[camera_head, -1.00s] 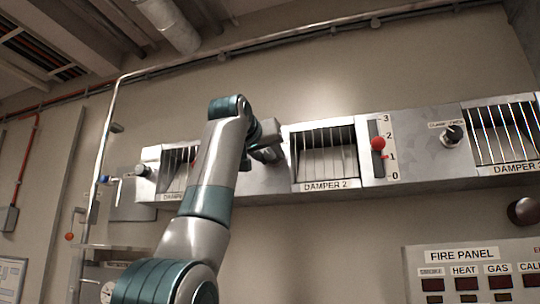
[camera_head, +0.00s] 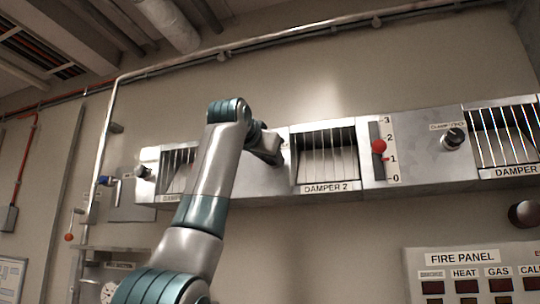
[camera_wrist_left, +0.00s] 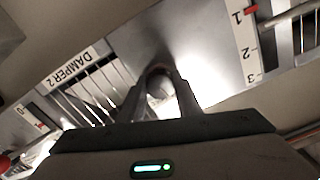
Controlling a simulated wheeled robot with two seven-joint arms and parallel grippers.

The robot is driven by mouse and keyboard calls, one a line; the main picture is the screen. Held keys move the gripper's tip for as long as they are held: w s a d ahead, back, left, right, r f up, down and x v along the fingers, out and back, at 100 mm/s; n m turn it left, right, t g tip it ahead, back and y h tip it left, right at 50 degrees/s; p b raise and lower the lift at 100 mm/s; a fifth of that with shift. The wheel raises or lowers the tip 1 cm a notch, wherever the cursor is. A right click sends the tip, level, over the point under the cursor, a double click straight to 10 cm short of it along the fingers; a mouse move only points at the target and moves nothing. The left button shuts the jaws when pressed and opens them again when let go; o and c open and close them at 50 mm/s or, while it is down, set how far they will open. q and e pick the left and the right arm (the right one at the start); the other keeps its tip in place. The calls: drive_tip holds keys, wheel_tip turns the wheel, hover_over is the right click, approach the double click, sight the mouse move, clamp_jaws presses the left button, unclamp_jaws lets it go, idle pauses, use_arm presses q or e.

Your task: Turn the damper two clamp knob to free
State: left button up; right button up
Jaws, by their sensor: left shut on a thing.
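Damper two (camera_head: 327,158) is a slatted opening labelled DAMPER 2 in the wall duct; its label also shows in the left wrist view (camera_wrist_left: 66,70). My left gripper (camera_head: 280,152) reaches the duct face just left of damper two. In the left wrist view my left gripper (camera_wrist_left: 160,84) has its two fingers closed around a small, dark, rounded knob (camera_wrist_left: 160,81) on the bare metal panel. The knob is mostly covered by the fingers, and its pointer and markings cannot be read. In the head view my gripper hides it. My right gripper is not in view.
A red lever (camera_head: 379,146) stands between 1 and 2 on the scale right of damper two. Another black clamp knob (camera_head: 454,138) sits farther right. A fire panel (camera_head: 470,270) is below right.

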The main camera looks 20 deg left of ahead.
use_arm(q)
drive_tip(key=shift+r+m, duration=0.15)
drive_tip(key=shift+m, duration=0.75)
drive_tip(key=shift+a+m+p, duration=0.1)
drive_tip(key=shift+m+p, duration=0.3)
drive_tip(key=shift+m, duration=0.1)
drive_tip(key=m+p, duration=0.3)
drive_tip(key=m, duration=0.6)
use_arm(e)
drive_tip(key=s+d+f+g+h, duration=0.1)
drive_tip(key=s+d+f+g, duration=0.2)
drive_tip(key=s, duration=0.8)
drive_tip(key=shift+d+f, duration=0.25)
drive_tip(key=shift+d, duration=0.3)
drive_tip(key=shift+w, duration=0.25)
use_arm(q)
drive_tip(key=o, duration=1)
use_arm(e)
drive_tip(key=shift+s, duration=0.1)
